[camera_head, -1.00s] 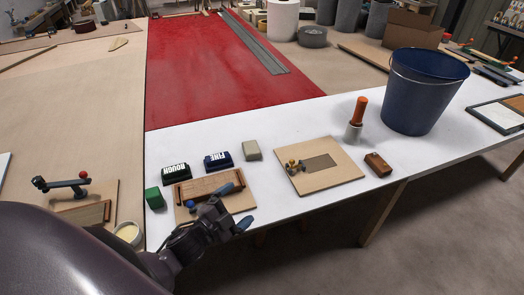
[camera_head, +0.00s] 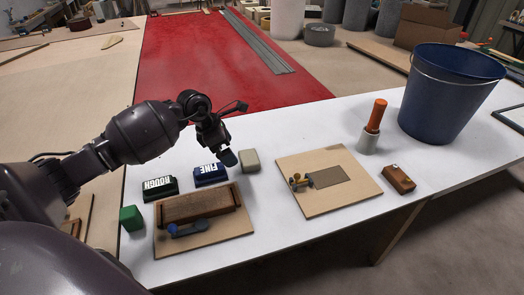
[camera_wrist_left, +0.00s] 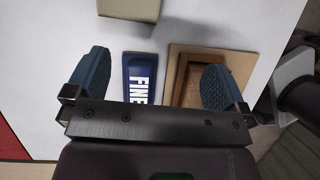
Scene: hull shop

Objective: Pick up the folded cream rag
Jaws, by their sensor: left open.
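The folded cream rag (camera_head: 250,160) is a small beige-grey block-shaped bundle on the white table, right of the blue FINE block (camera_head: 211,174). My left gripper (camera_head: 229,152) hovers above the table close to the rag's left side, partly over the FINE block. In the left wrist view the gripper (camera_wrist_left: 155,82) is open, with two blue ribbed fingers apart and nothing between them held. The rag (camera_wrist_left: 130,8) shows there at the top edge, beyond the fingers and cut off by the frame. My right gripper is not in view.
A dark ROUGH block (camera_head: 160,187) and a green block (camera_head: 131,218) stand left. A board (camera_head: 235,223) with a wooden tray and blue tool lies in front. Right are another board (camera_head: 316,205), an orange-handled tool (camera_head: 376,115) and a blue bucket (camera_head: 440,100). White table behind the rag is clear.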

